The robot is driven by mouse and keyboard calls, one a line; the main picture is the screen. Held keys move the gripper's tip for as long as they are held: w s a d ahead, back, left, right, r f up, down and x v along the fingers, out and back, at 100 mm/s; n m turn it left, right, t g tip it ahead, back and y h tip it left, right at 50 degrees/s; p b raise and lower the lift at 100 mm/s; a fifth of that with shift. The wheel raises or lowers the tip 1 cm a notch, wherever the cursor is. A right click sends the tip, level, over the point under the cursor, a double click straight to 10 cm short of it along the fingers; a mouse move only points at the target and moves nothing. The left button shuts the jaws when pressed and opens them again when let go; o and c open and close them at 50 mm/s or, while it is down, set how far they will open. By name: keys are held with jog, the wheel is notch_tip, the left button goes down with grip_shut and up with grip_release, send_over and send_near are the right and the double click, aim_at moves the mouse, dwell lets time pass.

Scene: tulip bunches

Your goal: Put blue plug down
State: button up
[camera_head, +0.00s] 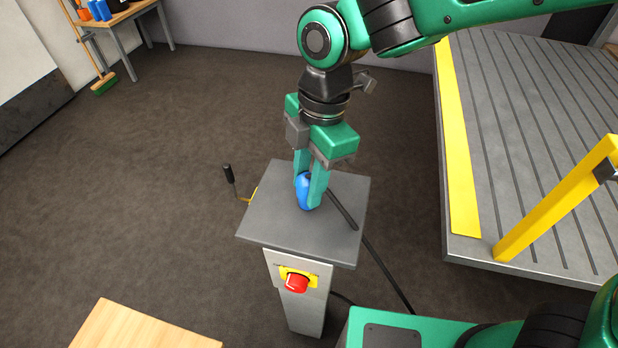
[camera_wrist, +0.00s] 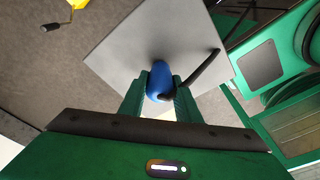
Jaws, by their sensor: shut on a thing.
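The blue plug (camera_head: 304,191) is between the two fingers of my gripper (camera_head: 309,188), just over or on the grey top of a small pedestal (camera_head: 272,228). My gripper points down and is shut on the plug. In the wrist view the plug (camera_wrist: 158,78) sits between the green fingertips (camera_wrist: 160,90), with the grey top (camera_wrist: 135,45) behind it. A black cable (camera_head: 343,210) runs from near the plug across the top and over its right edge. I cannot tell whether the plug touches the top.
A red button (camera_head: 296,283) on a yellow plate is on the pedestal's front. A black-handled lever (camera_head: 230,180) sticks out at its left. A grey ribbed platform (camera_head: 530,140) with a yellow rail (camera_head: 555,200) stands right. A wooden surface (camera_head: 140,328) is at lower left.

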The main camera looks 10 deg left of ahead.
jog(key=shift+f, duration=0.1)
jog(key=o, duration=1.2)
jog(key=r, duration=0.4)
jog(key=d+r, duration=0.1)
jog(key=r, duration=0.3)
jog(key=w+r, duration=0.1)
jog(key=r, duration=0.3)
jog(key=shift+d+r, duration=0.1)
jog(key=shift+d, duration=0.1)
